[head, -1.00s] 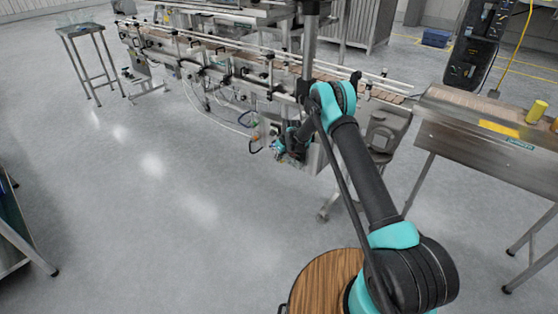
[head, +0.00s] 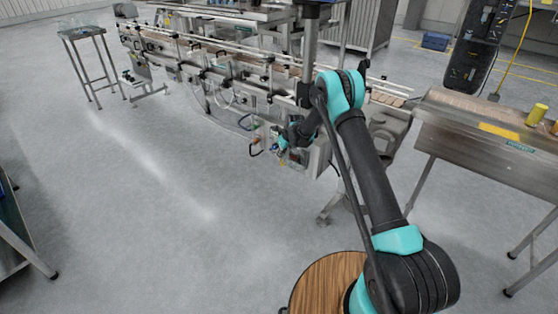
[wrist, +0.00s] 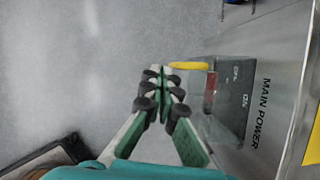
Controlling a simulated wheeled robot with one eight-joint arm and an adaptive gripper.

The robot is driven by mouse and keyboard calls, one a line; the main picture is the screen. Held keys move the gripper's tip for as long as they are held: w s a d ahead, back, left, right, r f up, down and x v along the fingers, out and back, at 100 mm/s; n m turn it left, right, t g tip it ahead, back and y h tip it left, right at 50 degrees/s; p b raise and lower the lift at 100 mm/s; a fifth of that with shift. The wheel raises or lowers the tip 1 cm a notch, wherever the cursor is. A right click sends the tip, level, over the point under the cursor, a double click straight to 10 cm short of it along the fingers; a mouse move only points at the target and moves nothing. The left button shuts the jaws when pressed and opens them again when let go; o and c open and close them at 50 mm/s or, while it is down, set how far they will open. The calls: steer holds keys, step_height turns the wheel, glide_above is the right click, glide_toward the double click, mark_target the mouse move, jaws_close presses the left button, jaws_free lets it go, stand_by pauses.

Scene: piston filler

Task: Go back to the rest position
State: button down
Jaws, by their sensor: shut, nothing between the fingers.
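My gripper (wrist: 161,78) is shut and empty in the wrist view, its dark fingertips together. Beside it is a steel panel (wrist: 283,75) with a dark switch plate (wrist: 230,95) marked "MAIN POWER", with a red part and a yellow piece (wrist: 188,65) near the fingertips. I cannot tell whether the fingertips touch the switch. In the head view my arm reaches from the bottom right up to the front of the conveyor machine (head: 316,160). The gripper is small there and mostly hidden near the machine's front panel.
A long conveyor (head: 230,72) runs across the back. A steel table (head: 470,135) with yellow containers (head: 537,115) stands at right. A small table (head: 82,32) stands at far left. The floor (head: 150,200) in front of the conveyor is clear.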

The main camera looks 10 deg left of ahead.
steer(key=s+d+r+n, duration=0.3)
steer(key=s+d+r, duration=0.1)
steer(key=d+r, duration=0.4)
steer(key=s+d+r+n, duration=0.4)
steer(key=s+d+r, duration=0.15)
steer(key=r, duration=0.45)
steer(key=s+d+r+n+t+h, duration=0.1)
steer(key=s+d+r+n, duration=0.45)
steer(key=s+d, duration=0.35)
steer(key=s+d+n, duration=0.4)
steer(key=s, duration=0.5)
steer(key=s+d+n+h, duration=0.1)
steer(key=s+d+n, duration=0.4)
steer(key=s, duration=0.5)
steer(key=s+d+n+h, duration=0.1)
steer(key=s+d+n, duration=0.3)
steer(key=s, duration=0.6)
steer(key=shift+s+d+f+t, duration=0.25)
steer(key=shift+d+f+t, duration=0.05)
steer(key=shift+d+f, duration=0.1)
